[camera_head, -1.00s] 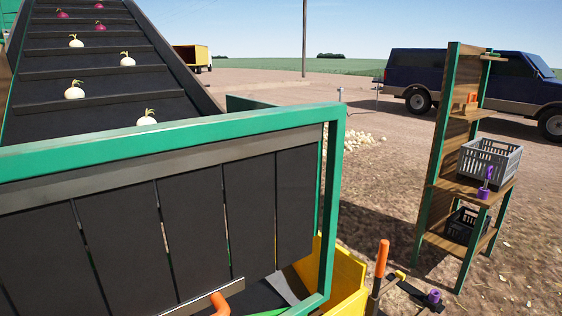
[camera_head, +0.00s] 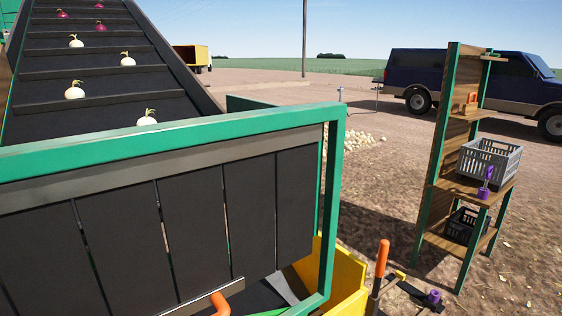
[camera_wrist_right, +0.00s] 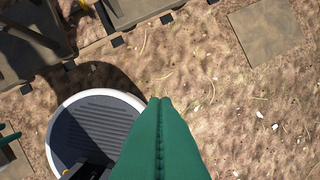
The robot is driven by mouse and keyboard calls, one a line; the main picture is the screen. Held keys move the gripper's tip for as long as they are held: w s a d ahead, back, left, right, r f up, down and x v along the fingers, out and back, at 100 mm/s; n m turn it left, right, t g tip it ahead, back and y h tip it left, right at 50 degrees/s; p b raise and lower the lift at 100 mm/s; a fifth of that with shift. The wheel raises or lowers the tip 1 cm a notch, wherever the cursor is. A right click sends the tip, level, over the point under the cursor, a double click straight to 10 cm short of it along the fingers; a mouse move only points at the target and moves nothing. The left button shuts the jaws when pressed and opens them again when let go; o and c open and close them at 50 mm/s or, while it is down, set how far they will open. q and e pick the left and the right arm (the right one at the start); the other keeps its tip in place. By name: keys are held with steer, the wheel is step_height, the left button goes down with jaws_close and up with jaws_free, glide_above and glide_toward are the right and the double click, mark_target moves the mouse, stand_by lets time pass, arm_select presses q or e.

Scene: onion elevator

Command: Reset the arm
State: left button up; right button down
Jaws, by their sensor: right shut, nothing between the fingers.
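My right gripper (camera_wrist_right: 160,100) shows in the right wrist view as two long green fingers pressed together along a seam. Its fingertips point over bare ground and hold nothing. Neither of my arms can be made out in the head view, and my left gripper is not seen. The onion elevator's dark belt (camera_head: 100,60) rises at the left with several white and red onions on it; one white onion (camera_head: 147,118) lies near its lower end. A green frame (camera_head: 180,140) with dark hanging flaps (camera_head: 195,235) stands in front of the belt.
A wooden shelf (camera_head: 444,130) with green posts stands at the right, holding a grey crate (camera_head: 490,160) and a black crate (camera_head: 462,226). An orange-handled lever (camera_head: 382,258) stands beside the yellow panel (camera_head: 345,275). In the wrist view, open dirt lies right of the fingers, with a flat square slab (camera_wrist_right: 265,32).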

steer(key=s+d+f+g, duration=0.1)
steer(key=s+f, duration=0.3)
steer(key=f, duration=0.5)
steer(key=s+f, duration=0.4)
steer(key=f, duration=0.4)
steer(key=s+d+f, duration=0.2)
steer(key=s+f, duration=0.6)
steer(key=s, duration=0.3)
steer(key=shift+d+g, duration=0.15)
steer(key=shift+g, duration=0.25)
